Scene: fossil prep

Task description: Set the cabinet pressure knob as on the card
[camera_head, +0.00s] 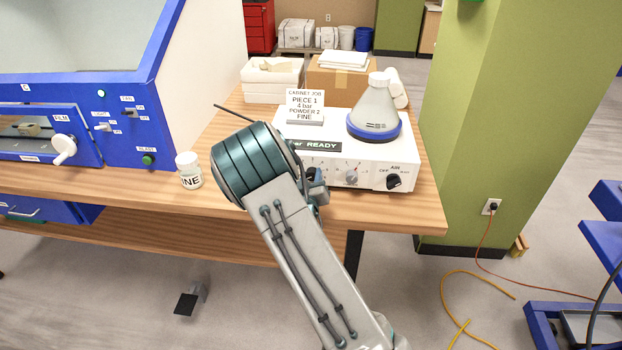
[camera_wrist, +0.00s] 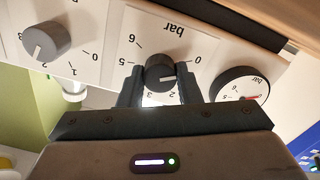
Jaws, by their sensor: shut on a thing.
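The card (camera_head: 305,105) stands on the white unit and reads "CABINET JOB, PIECE 1, 4 bar, POWDER 2, FINE". The black pressure knob (camera_wrist: 160,73) with a "bar" scale is on the white front panel. My gripper (camera_wrist: 160,88) is shut on this knob, one finger on each side. The knob's white line points between 0 and 2; the fingers hide parts of the scale. A round bar gauge (camera_wrist: 240,86) with a red needle is beside it; its reading is unclear. In the head view my arm hides most of the knob and gripper.
A grey knob (camera_head: 351,175) and a black AIR knob (camera_head: 394,181) are on the same panel. A flask (camera_head: 375,105) stands on top of the unit. A jar (camera_head: 188,170) stands left of my arm, near the blue cabinet (camera_head: 150,120).

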